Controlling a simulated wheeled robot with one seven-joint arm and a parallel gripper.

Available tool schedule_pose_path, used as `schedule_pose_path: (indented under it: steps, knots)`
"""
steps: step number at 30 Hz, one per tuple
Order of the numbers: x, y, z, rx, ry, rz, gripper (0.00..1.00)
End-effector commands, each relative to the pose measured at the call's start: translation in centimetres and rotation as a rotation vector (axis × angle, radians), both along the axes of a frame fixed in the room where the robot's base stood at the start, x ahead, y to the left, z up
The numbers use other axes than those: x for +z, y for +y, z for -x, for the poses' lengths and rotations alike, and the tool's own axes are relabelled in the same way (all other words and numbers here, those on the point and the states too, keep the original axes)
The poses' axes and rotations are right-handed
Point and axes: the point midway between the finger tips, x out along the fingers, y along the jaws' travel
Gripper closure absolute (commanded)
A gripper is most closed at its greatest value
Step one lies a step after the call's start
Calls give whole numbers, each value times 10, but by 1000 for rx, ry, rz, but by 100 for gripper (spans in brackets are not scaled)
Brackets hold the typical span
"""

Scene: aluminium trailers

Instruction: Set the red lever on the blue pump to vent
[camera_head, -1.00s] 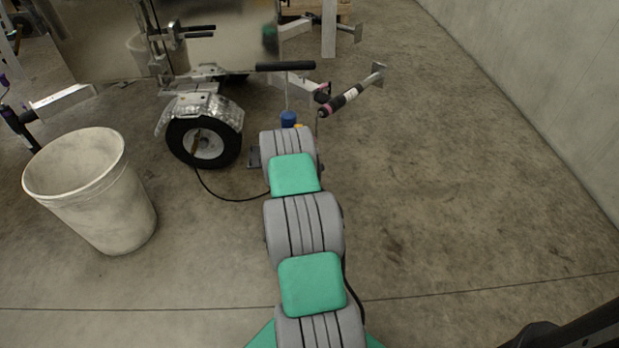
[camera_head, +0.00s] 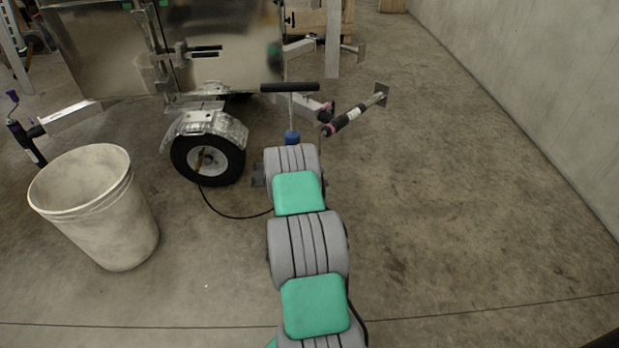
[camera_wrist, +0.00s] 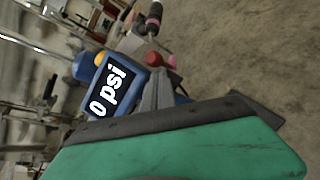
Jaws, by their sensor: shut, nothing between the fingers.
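The blue pump shows in the head view as a blue cap (camera_head: 291,137) under a black T-handle (camera_head: 290,87), just beyond my arm, which hides its lower part. In the wrist view the pump's blue-framed display (camera_wrist: 112,88) reads "0 psi", with a blue cap (camera_wrist: 86,68) to its left. The red lever's round knob (camera_wrist: 153,58) stands just right of the display's top; its shaft is hardly visible. My gripper (camera_wrist: 160,76) appears as grey fingers, shut and empty, close below the knob in the picture. I cannot tell whether they touch it. The gripper is hidden in the head view.
An aluminium trailer with a wheel (camera_head: 208,160) stands left of the pump. A black hose (camera_head: 235,215) curves over the floor. A large pale bin (camera_head: 100,210) is at the left. A trailer jack (camera_head: 355,112) projects right of the pump. The floor at the right is clear up to the wall.

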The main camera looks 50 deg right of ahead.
Motion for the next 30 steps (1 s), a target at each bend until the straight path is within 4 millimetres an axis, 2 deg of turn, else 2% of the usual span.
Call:
schedule_pose_path:
  steps: [7,13,15,21,24,30]
  knots:
    - [-4,5,-1,2,-1,-2,100]
    - [-25,35,-3,1,2,-1,100]
    - [-3,45,5,-3,1,1,100]
    - [26,75,27,-6,1,-1,100]
    - [37,87,35,-6,1,1,100]
    - [44,97,42,-8,0,-1,100]
